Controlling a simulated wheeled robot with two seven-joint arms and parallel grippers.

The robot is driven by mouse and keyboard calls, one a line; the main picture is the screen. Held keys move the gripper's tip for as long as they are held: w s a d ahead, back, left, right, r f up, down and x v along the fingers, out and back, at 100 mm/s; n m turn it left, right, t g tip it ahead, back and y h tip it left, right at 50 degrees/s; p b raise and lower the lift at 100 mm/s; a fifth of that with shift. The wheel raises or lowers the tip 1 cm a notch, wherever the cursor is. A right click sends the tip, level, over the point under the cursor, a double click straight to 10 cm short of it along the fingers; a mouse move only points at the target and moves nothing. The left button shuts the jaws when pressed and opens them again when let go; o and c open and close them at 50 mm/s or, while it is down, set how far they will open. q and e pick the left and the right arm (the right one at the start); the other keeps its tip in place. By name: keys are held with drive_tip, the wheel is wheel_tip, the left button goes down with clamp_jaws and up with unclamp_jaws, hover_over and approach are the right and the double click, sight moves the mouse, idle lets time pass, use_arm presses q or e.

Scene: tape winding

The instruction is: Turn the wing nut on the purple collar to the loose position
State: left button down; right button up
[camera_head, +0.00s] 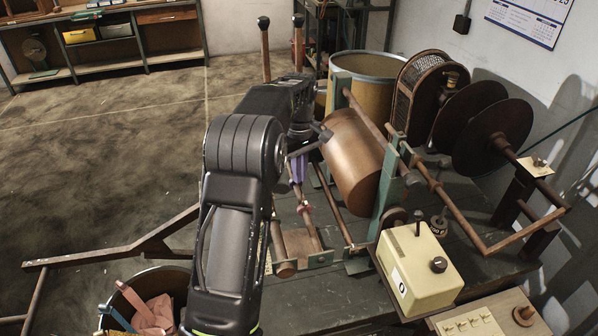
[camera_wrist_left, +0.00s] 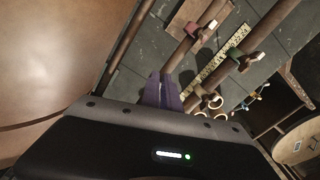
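The purple collar (camera_head: 297,168) shows in the head view just below the end of my left arm, on a thin brown rod beside the large copper-brown drum (camera_head: 355,165). Its upper part is hidden by my left gripper (camera_head: 301,136). In the left wrist view the purple collar (camera_wrist_left: 162,92) stands just past the dark gripper housing, which covers its lower part. I cannot make out its wing nut or which way it points. The left fingertips are hidden, so I cannot tell whether they touch the collar. My right gripper is not in view.
A red collar (camera_head: 304,208) sits lower on the rod; it also shows in the left wrist view (camera_wrist_left: 246,62). A cream control box (camera_head: 418,268) stands at the right front. Brown discs (camera_head: 492,138) and a drum bin (camera_head: 369,67) stand behind. The floor at left is mostly open.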

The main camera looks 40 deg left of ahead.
use_arm(q)
drive_tip(key=shift+w+a+r+n, duration=0.1)
drive_tip(key=shift+a+n, duration=0.15)
drive_tip(key=shift+n, duration=0.15)
drive_tip(key=shift+n+p, duration=0.3)
drive_tip(key=n+p, duration=0.1)
drive_tip(key=n, duration=0.1)
drive_tip(key=w+n+p, duration=0.1)
drive_tip(key=n, duration=0.2)
drive_tip(key=shift+a+n, duration=0.15)
drive_tip(key=shift+n, duration=0.15)
drive_tip(key=n+p, duration=0.1)
drive_tip(key=n, duration=0.3)
drive_tip(key=shift+w+a+p, duration=0.15)
drive_tip(key=shift+w+p, duration=0.05)
drive_tip(key=shift+p, duration=0.15)
drive_tip(key=shift+f+n, duration=0.2)
drive_tip(key=shift+n, duration=1)
drive_tip(key=c, duration=1.7)
unclamp_jaws()
drive_tip(key=shift+s+a, duration=0.15)
drive_tip(key=shift+o, duration=0.9)
